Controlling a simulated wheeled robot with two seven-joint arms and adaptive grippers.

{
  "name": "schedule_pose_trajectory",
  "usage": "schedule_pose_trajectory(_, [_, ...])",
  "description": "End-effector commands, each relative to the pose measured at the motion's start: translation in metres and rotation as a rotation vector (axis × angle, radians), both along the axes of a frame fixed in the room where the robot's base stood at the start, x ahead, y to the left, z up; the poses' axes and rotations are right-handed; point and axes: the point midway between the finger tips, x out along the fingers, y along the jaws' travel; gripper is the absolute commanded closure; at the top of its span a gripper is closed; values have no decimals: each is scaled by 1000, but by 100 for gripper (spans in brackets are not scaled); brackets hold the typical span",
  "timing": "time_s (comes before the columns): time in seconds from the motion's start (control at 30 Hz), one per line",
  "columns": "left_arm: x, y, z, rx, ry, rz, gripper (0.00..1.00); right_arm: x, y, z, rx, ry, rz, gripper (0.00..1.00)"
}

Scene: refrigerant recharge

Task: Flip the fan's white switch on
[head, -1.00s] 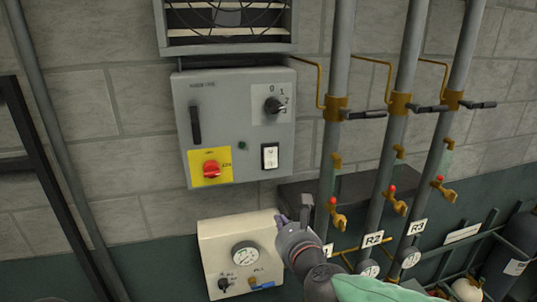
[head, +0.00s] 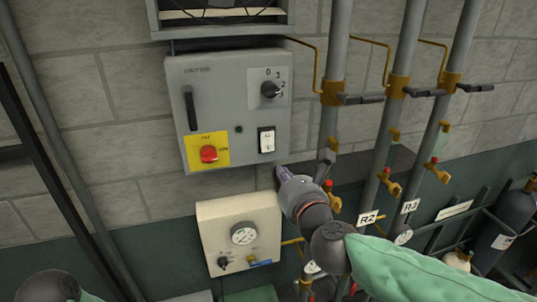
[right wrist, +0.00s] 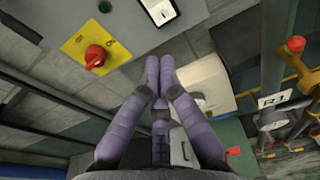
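The white switch (head: 266,140) sits in a dark frame at the lower right of the grey control box (head: 205,100). It shows at the top edge of the right wrist view (right wrist: 161,10). The fan (head: 225,14) is above the box, cut off by the top of the head view. My right gripper (head: 282,171) is below and slightly right of the switch, apart from it. In the right wrist view its purple fingers (right wrist: 160,64) are together with nothing between them. My left gripper is out of view; only part of my left arm shows at the bottom left.
The box also has a red knob (head: 208,154) on a yellow plate, a rotary selector (head: 270,90) and a black handle (head: 190,108). A cream gauge box (head: 240,235) is below. Vertical pipes with valves (head: 388,182) stand close on the right.

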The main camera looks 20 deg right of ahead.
Motion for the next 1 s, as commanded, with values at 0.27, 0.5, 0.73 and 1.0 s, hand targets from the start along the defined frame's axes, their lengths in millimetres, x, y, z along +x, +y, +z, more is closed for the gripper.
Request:
schedule_pose_trajectory(0.27, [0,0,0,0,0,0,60,52,1,-9,-3,4,-1,100])
schedule_pose_trajectory(0.5, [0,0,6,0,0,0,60,92,3,-13,-3,4,1,100])
schedule_pose_trajectory(0.73, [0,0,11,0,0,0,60,114,4,-16,-1,2,1,100])
schedule_pose_trajectory(1.0, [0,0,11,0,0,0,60,119,4,-17,-1,1,1,100])
